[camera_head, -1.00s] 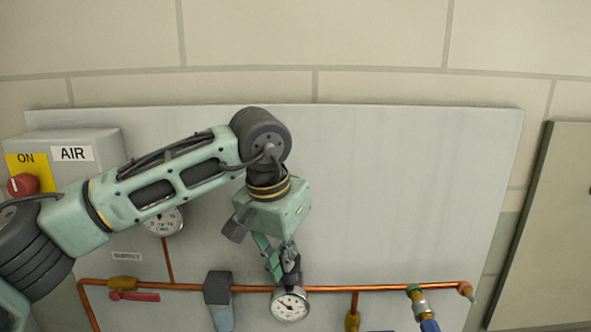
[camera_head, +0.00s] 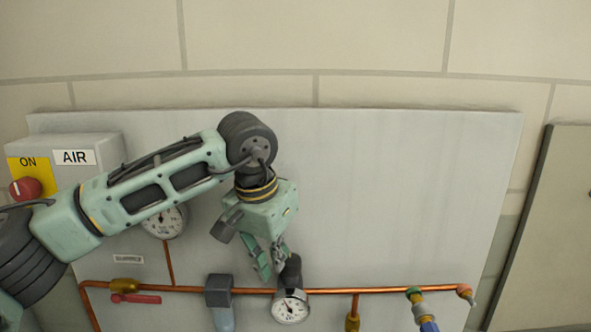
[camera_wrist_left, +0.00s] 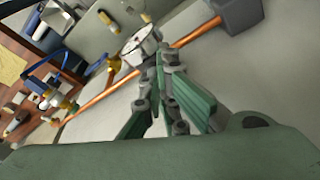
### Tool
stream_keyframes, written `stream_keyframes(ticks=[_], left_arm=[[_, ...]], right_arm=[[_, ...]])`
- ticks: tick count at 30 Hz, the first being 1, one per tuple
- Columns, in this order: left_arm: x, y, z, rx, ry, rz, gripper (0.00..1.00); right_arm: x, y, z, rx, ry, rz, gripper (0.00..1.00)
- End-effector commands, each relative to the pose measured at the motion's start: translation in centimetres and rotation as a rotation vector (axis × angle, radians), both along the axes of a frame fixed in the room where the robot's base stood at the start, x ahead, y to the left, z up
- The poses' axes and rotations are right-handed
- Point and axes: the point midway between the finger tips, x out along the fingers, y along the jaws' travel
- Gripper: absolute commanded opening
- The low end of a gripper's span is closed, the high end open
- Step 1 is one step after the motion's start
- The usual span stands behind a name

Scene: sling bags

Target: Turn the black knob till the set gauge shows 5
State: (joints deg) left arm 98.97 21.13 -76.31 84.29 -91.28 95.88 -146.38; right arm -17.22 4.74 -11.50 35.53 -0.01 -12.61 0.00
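The black knob (camera_head: 290,271) sits on the copper pipe, just above the white round set gauge (camera_head: 290,307). The gauge's needle shows, but its numbers are too small to read. My left gripper (camera_head: 272,265) points down just left of the knob, with a gap between its green fingers; it looks open and empty. In the left wrist view the fingers (camera_wrist_left: 167,62) reach toward the gauge (camera_wrist_left: 141,46), and I cannot make out the knob there. My right gripper is not in view.
A second gauge (camera_head: 164,220) is behind my left arm. A red-handled valve (camera_head: 135,298) and a grey-topped filter (camera_head: 218,290) lie left along the copper pipe (camera_head: 380,290). A hose coupling (camera_head: 421,308) is at right. The upper panel is clear.

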Motion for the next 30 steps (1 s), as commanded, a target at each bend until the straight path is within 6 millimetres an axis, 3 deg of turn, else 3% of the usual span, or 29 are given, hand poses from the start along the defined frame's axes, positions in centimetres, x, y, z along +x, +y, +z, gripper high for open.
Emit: stream_keyframes(ticks=[10, 24, 30], left_arm=[[-0.5, 0.5, 0.3, -0.001, -0.001, 0.002, 0.0], [-0.6, 0.4, 5.8, -0.002, -0.001, 0.0, 0.0], [-0.6, 0.4, 6.1, -0.001, -0.001, -0.001, 0.0]], right_arm=[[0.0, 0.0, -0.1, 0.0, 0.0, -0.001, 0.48], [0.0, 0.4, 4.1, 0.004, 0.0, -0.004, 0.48], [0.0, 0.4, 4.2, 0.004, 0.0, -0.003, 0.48]])
